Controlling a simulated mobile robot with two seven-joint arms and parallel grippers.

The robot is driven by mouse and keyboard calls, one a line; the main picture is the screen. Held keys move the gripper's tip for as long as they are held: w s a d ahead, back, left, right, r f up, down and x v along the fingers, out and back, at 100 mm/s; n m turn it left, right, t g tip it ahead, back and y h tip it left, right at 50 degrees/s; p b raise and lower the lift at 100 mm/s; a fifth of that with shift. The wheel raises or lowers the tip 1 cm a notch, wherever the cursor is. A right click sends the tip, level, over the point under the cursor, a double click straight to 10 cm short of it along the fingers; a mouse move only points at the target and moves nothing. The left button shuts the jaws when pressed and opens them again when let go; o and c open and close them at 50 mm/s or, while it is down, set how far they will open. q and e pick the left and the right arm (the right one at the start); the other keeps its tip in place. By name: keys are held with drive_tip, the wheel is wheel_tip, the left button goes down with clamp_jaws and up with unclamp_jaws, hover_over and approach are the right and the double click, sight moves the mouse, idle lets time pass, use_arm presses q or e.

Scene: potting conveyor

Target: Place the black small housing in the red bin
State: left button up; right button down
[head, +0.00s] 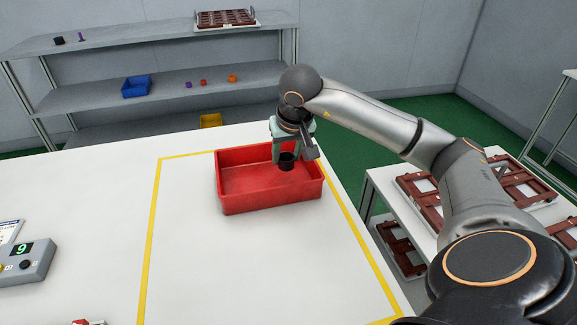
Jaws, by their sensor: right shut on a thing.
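The red bin (240,203) stands on the white table inside a yellow outline, and its visible floor is empty. My right gripper (287,160) hangs over the right part of the bin. It is shut on the black small housing (287,164), a short dark cylinder that shows below the fingers. I cannot tell exactly how high the housing is above the bin floor. My left gripper is not in view.
A grey box with a green display (25,262) sits at the table's left edge. A shelf (100,92) with a blue bin (136,86) stands behind. A side table with brown frames (425,200) is at right. The table in front of the bin is clear.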

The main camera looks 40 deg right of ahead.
sight(289, 166)
drive_tip(key=shift+d+f, duration=0.15)
drive_tip(key=shift+f, duration=0.8)
drive_tip(key=shift+d+f, duration=0.15)
drive_tip(key=shift+f, duration=0.75)
drive_tip(key=shift+c, duration=1.8)
unclamp_jaws()
drive_tip(key=shift+f, duration=0.1)
drive_tip(key=p+v, duration=0.1)
drive_tip(key=v, duration=1.1)
